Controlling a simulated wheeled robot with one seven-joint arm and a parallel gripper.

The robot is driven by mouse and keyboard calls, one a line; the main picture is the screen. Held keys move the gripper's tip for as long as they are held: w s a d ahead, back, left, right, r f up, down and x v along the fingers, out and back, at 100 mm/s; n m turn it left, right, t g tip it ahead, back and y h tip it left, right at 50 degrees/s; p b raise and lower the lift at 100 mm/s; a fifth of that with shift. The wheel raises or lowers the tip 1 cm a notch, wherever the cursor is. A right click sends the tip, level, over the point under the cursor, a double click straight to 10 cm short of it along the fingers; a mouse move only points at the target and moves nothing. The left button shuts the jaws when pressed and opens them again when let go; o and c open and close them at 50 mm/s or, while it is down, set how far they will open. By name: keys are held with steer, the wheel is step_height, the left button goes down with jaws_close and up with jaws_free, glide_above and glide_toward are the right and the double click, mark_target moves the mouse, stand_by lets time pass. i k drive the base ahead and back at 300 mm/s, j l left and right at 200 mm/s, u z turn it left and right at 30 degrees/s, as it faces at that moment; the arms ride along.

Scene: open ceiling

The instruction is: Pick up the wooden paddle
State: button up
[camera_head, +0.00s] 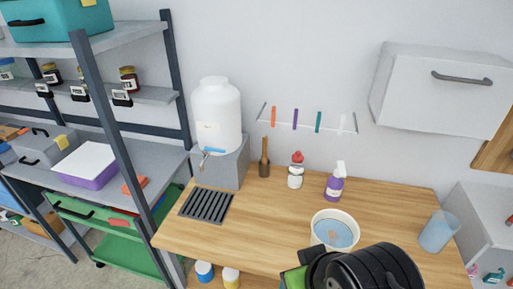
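A slim brown upright object that looks like the wooden paddle (265,151) stands near the back of the wooden counter, against the wall. Its lower part is darker and wider; I cannot tell whether that is a holder or part of it. It is between the grey block under the white water tank and a small red-topped bottle. Black rounded parts of my arm show at the bottom edge, right of centre, well in front of the paddle. My gripper's fingers cannot be seen.
The wooden counter (270,215) holds a white bowl with blue contents (335,232), a purple spray bottle (335,183), a red-topped bottle (296,172), a blue cup (438,232) and a dark grate (207,205). A white tank (217,118) stands left; shelving (110,150) borders the counter.

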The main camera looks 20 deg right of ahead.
mark_target(264, 158)
steer(key=k+j+z, duration=0.1)
steer(key=z, duration=0.95)
steer(key=u, duration=0.45)
steer(key=i+l+u, duration=0.1)
steer(key=u, duration=0.35)
steer(key=l+u, duration=0.2)
steer(key=u, duration=0.25)
steer(key=l+u, duration=0.1)
steer(key=u, duration=0.35)
steer(key=i+l+u, duration=0.2)
steer(key=i+u, duration=0.3)
steer(key=i, duration=0.2)
steer(key=l+z, duration=0.05)
